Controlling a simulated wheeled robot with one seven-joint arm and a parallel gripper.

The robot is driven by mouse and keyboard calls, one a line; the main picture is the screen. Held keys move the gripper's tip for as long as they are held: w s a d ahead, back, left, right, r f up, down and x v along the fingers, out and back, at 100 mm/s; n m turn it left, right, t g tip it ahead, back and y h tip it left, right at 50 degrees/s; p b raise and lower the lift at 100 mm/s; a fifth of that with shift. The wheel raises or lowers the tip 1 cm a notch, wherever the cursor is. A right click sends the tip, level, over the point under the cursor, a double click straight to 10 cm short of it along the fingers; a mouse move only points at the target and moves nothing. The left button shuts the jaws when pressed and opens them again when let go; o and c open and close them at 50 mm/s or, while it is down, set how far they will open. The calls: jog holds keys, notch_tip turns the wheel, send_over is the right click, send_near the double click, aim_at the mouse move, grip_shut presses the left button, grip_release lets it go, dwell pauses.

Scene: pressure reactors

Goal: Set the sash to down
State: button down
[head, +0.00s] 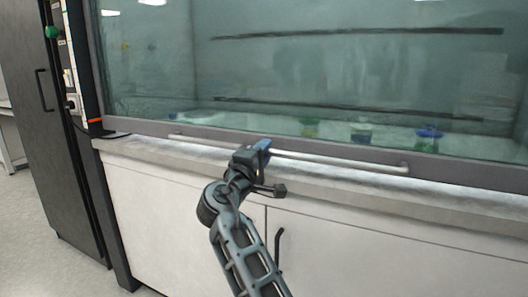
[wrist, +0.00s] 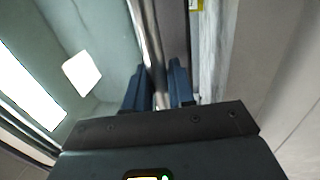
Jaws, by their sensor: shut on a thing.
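The sash (head: 330,70) is a large glass pane with a grey bottom frame, and a long pale handle bar (head: 340,159) runs along that frame. The frame sits low, close above the grey worktop ledge. My gripper (head: 263,150) is at the handle bar, left of its middle. In the wrist view, the blue fingers of my gripper (wrist: 162,85) stand on either side of the handle bar (wrist: 150,40) and are shut on it. The part of the bar between the fingers is partly hidden. The glass (wrist: 95,40) is left of the bar there.
White cabinets (head: 170,205) with a dark handle (head: 279,248) stand below the worktop edge (head: 450,190). A dark cabinet (head: 60,140) stands at the left. Blue and green items (head: 428,133) show behind the glass. Floor (head: 30,225) is clear at the lower left.

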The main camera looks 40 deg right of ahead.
jog(key=shift+f, duration=0.45)
jog(key=c, duration=1.2)
grip_release()
jog(key=shift+o, duration=0.5)
jog(key=shift+r, duration=0.1)
jog(key=shift+a, duration=0.15)
jog(key=v, duration=0.7)
jog(key=shift+a+p, duration=0.25)
jog(key=shift+p, duration=0.1)
jog(key=shift+s, duration=0.1)
